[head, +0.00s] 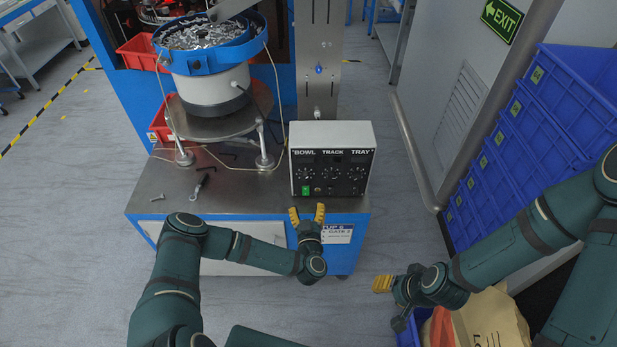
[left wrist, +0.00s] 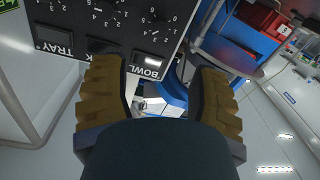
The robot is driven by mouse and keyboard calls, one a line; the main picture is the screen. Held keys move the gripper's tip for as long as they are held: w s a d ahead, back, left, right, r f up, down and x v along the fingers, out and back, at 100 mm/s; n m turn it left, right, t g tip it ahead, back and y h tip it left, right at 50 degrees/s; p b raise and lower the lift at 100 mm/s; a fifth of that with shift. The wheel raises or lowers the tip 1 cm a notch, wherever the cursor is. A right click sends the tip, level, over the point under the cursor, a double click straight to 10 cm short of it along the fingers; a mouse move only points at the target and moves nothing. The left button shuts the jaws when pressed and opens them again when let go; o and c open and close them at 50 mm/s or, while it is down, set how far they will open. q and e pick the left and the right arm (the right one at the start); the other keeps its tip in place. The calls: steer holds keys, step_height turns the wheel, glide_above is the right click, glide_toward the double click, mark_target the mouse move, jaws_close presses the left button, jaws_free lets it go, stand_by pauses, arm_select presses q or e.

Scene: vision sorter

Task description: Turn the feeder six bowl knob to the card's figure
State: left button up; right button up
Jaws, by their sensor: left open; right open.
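The control box (head: 332,143) stands at the bench's front edge, with a black face marked BOWL, TRACK and TRAY. The bowl knob (head: 304,174) is its leftmost dial; its pointer setting is too small to read. In the left wrist view the box face (left wrist: 100,28) is turned over, with the BOWL dial (left wrist: 157,18) beyond the fingers. A white card (head: 337,234) on the cabinet front is partly hidden by my left gripper; its figure is not readable. My left gripper (head: 307,214) is open and empty, below and in front of the box. My right gripper (head: 383,284) is empty, low at the right.
The bowl feeder (head: 213,85) full of metal parts stands behind left, with a cable running near the box. A small dark tool (head: 201,184) and bolts lie on the bench top (head: 240,195). Blue crates (head: 520,130) are stacked at right, with a sack (head: 490,320) below.

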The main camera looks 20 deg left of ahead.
mark_target(305, 178)
arm_select(q)
steer(key=x, duration=1.2)
steer(key=shift+w, duration=0.15)
jaws_close()
